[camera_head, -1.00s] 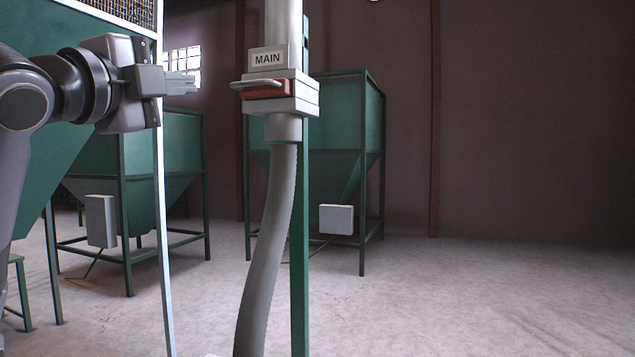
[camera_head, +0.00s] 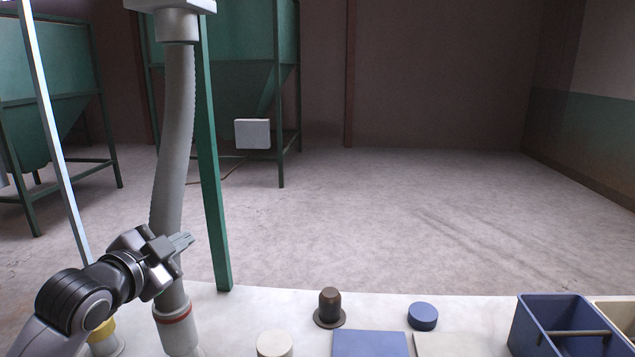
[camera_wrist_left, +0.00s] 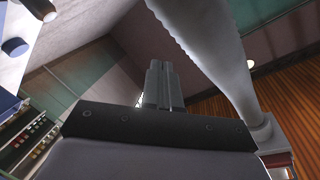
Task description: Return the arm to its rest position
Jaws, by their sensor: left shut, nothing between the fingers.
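My left gripper (camera_head: 181,243) is low at the left in the head view, in front of the grey ribbed hose (camera_head: 172,150). Its fingers are together and hold nothing. In the left wrist view the closed fingers (camera_wrist_left: 161,84) point away from the camera, with the hose (camera_wrist_left: 212,45) to their right. I cannot tell whether the gripper touches the hose. My right gripper is not in view.
A white table (camera_head: 255,312) carries a brown knobbed piece (camera_head: 330,308), a blue round piece (camera_head: 423,316), a blue mat (camera_head: 370,344) and a blue bin (camera_head: 524,328). A green post (camera_head: 213,200) stands beside the hose. Green hoppers (camera_head: 230,50) stand behind on open floor.

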